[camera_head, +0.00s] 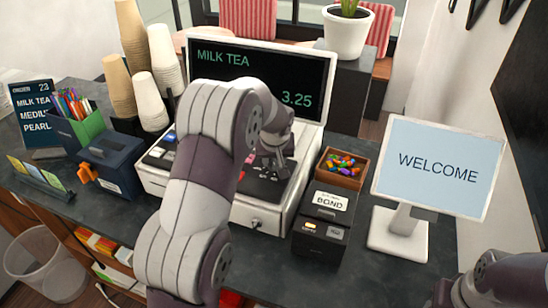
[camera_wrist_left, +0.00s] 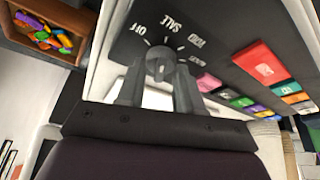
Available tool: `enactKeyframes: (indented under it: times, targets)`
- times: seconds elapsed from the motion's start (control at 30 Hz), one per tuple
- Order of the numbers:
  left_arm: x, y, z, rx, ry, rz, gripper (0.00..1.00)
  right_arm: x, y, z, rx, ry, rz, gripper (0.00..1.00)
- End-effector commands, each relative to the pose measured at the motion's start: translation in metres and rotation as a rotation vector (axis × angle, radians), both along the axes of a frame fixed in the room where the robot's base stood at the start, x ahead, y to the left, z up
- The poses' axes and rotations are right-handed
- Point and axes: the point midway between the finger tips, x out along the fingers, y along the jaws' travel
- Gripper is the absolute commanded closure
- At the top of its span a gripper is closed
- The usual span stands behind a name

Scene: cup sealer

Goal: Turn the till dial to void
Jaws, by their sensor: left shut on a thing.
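The till (camera_head: 255,218) stands on the counter, its screen (camera_head: 255,75) reading MILK TEA and 3.25. The till dial (camera_wrist_left: 160,60) is a round grey knob on the dark panel, with OFF, SALE and smaller, hard-to-read labels around it. My left gripper (camera_head: 272,165) is down at the right part of the till panel. In the left wrist view, its two fingers (camera_wrist_left: 159,88) are on either side of the dial and shut on it. The knob's exact pointing direction is hard to tell. The dial is hidden by my gripper in the head view.
A card machine (camera_head: 322,215) and a candy box (camera_head: 342,168) stand just right of the till, with a WELCOME screen (camera_head: 438,168) beyond. A blue box (camera_head: 112,160) and stacked cups (camera_head: 165,65) are at the left. Coloured keys (camera_wrist_left: 262,68) lie near the dial.

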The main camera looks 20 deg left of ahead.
Motion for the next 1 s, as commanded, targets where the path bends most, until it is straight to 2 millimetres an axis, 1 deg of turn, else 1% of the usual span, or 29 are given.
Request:
enactKeyframes:
  times: [0.27,0.4,0.5,0.57,0.77,0.9,1.0]
  targets:
    - [0.0,0.001,0.005,-0.001,-0.002,-0.101,0.95,0.0,0.0,0.017,0.0,0.0,0.0,0.57]
    - [-0.001,0.002,0.005,-0.001,-0.001,-0.205,0.95,0.0,0.0,0.027,0.0,0.0,0.0,0.57]
    - [0.0,0.003,0.003,-0.001,-0.004,-0.288,0.95,0.0,0.0,0.029,0.0,0.0,0.0,0.57]
    - [0.0,0.003,0.0,-0.001,-0.004,-0.34,0.95,0.0,0.0,0.026,0.0,0.0,0.0,0.57]
    - [0.0,0.004,-0.005,0.001,-0.006,-0.503,0.95,0.0,0.0,0.003,0.0,0.0,0.0,0.57]
    - [0.001,0.005,-0.005,0.002,-0.007,-0.6,0.95,0.0,0.0,-0.013,0.0,0.0,0.0,0.57]
    - [0.001,0.005,-0.004,0.003,-0.006,-0.658,0.95,0.0,0.0,-0.022,0.0,0.0,0.0,0.57]
